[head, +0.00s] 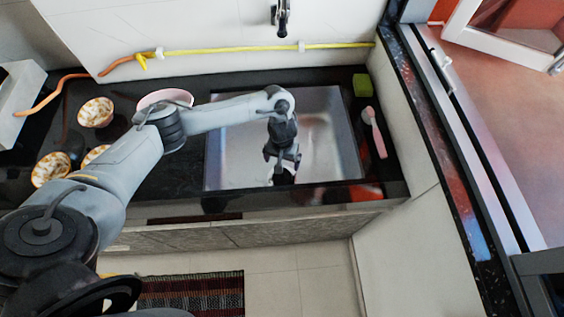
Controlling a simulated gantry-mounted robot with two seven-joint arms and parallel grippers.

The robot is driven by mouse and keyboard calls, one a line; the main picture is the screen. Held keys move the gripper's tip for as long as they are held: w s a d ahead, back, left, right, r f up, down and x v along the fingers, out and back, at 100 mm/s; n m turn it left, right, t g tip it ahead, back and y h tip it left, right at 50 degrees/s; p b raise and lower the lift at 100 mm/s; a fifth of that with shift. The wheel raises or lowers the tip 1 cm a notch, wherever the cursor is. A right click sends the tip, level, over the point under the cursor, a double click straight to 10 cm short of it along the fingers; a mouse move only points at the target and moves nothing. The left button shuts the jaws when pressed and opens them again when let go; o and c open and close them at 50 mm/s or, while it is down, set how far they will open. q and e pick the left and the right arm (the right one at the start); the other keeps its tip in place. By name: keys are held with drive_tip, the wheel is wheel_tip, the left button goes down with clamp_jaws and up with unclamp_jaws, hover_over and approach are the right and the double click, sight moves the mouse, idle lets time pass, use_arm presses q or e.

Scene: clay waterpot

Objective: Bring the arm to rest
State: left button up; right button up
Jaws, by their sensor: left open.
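My left arm reaches in from the left, over the dark counter (185,182) to the metal sink (335,150). My left gripper (283,170) points down over the sink and is open. A white patch shows just below its fingers; I cannot tell whether it is an object or a reflection, or whether the fingers touch it. No held thing is visible between the fingers. My right gripper is not in view.
Patterned bowls (96,112) and a pink-rimmed bowl (165,97) stand on the counter at left, partly behind my arm. A green sponge (362,85) and a pink-handled brush (376,138) lie right of the sink. A tap (282,18) hangs above.

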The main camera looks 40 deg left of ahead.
use_arm(q)
drive_tip(key=shift+r, duration=0.25)
drive_tip(key=shift+r, duration=0.1)
